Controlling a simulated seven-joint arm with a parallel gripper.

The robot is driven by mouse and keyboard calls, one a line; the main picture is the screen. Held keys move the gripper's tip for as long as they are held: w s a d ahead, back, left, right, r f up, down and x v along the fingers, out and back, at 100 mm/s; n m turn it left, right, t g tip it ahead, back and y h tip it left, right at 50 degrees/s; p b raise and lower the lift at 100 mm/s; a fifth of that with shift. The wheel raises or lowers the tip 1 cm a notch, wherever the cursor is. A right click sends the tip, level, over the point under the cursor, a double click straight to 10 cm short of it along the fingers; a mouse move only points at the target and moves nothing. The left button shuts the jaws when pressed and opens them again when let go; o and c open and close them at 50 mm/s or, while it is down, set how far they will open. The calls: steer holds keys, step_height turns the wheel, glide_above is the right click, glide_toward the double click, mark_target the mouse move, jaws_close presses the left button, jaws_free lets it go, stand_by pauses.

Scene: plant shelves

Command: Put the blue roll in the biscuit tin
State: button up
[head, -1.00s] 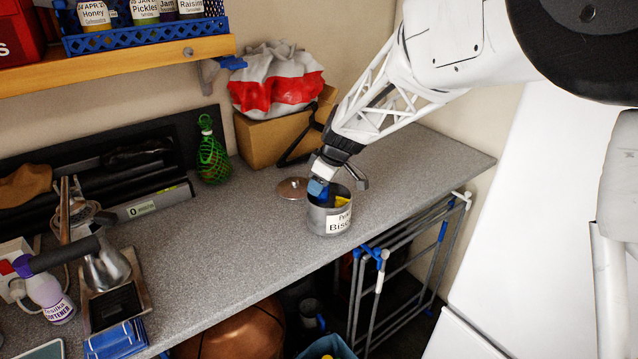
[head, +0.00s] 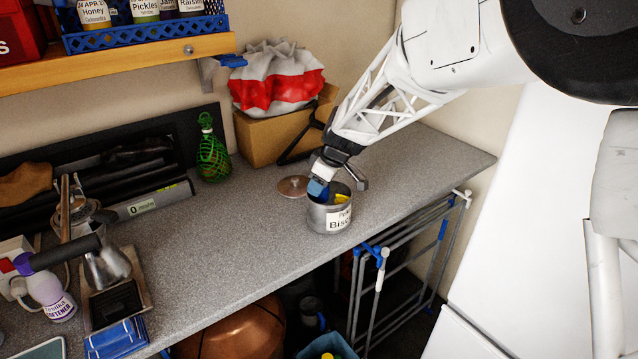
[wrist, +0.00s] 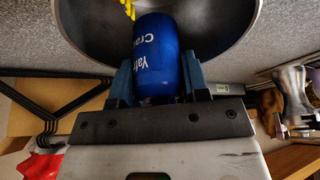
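The biscuit tin (head: 338,222) is an open grey metal can with a white label, upright on the grey worktop. In the wrist view its wide rim and inner wall (wrist: 95,35) surround the far part of the blue roll. The blue roll (wrist: 156,62), with white lettering, lies between my two fingers, which press close along both sides. My gripper (head: 338,190) points down at the tin's mouth, its fingertips at rim height. In the head view the roll is mostly hidden by the fingers and rim. Something yellow (head: 342,198) shows inside the tin.
A round lid (head: 294,186) lies just left of the tin. A cardboard box (head: 268,138) with a red and white bag and a dark hanger stand behind. A green bottle (head: 213,158) is further left. The worktop's front edge is close, with a drying rack (head: 400,260) below.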

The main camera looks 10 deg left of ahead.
steer(key=shift+o, duration=0.9)
steer(key=shift+s+d+f, duration=0.1)
steer(key=shift+s+f, duration=0.05)
steer(key=shift+f, duration=0.35)
steer(key=shift+r, duration=0.15)
steer(key=shift+r, duration=0.6)
steer(key=v, duration=1.2)
steer(key=shift+r, duration=0.15)
steer(key=s+d+r+m+h, duration=0.25)
steer(key=s+d+m, duration=0.45)
steer(key=s+d, duration=0.85)
steer(key=s+d+f+m, duration=0.1)
steer(key=s+d+m, duration=0.1)
steer(key=s, duration=0.5)
steer(key=s+d+f+m+t+h, duration=0.1)
steer(key=s+d+m, duration=0.2)
steer(key=s+d, duration=0.2)
steer(key=s+d+f+m+h, duration=0.1)
steer(key=s+d+f+m, duration=0.1)
steer(key=s, duration=0.7)
steer(key=shift+s+d+m, duration=0.25)
steer(key=shift+d+m, duration=0.45)
steer(key=shift+d, duration=0.2)
